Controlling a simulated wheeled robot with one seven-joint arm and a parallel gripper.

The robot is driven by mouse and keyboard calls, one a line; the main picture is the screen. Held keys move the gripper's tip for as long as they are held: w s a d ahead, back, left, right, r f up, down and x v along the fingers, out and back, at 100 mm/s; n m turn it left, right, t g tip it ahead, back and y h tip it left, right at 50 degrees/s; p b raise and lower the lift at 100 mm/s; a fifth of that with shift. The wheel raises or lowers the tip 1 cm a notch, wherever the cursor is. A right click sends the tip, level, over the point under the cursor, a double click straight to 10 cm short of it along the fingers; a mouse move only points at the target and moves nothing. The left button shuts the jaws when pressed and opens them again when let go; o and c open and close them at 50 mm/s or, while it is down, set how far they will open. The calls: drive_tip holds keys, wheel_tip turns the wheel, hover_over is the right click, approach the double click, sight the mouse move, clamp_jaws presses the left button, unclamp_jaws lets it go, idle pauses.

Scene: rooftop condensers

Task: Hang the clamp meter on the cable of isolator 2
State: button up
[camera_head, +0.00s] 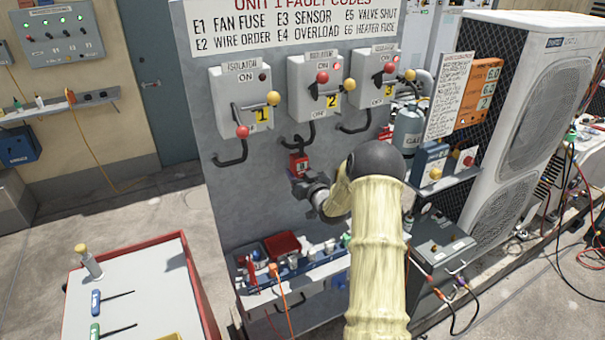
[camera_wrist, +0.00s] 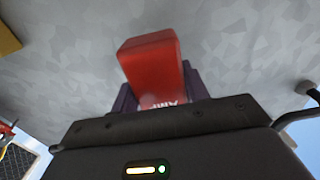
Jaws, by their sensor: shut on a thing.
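The red clamp meter (camera_head: 299,164) is in my gripper (camera_head: 302,178), in front of the grey panel and just below isolator 2 (camera_head: 314,86). In the wrist view the red body of the clamp meter (camera_wrist: 152,65) stands between two dark fingers that are shut on it; part of its white lettering shows. The short black cable of isolator 2 (camera_head: 303,142) bends out under its box, close above the meter in the head view. I cannot tell whether the meter touches it.
Isolator 1 (camera_head: 240,100) and isolator 3 (camera_head: 372,85) flank isolator 2, each with a black cable below. A cluttered shelf (camera_head: 330,262) runs under the panel. A grey gas bottle (camera_head: 408,128) and a condenser (camera_head: 535,110) stand to the right. A red-edged cart (camera_head: 150,285) stands front left.

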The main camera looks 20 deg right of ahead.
drive_tip(key=shift+s+d+f, duration=0.1)
drive_tip(key=shift+d+f, duration=0.1)
drive_tip(key=shift+f, duration=0.05)
drive_tip(key=o, duration=1.1)
drive_tip(key=shift+o, duration=0.4)
drive_tip(key=shift+f, duration=0.1)
drive_tip(key=s+b, duration=0.5)
drive_tip(key=s, duration=1.2)
drive_tip(key=shift+s+d+b, duration=0.2)
drive_tip(key=shift+d+b, duration=0.1)
drive_tip(key=shift+b, duration=0.05)
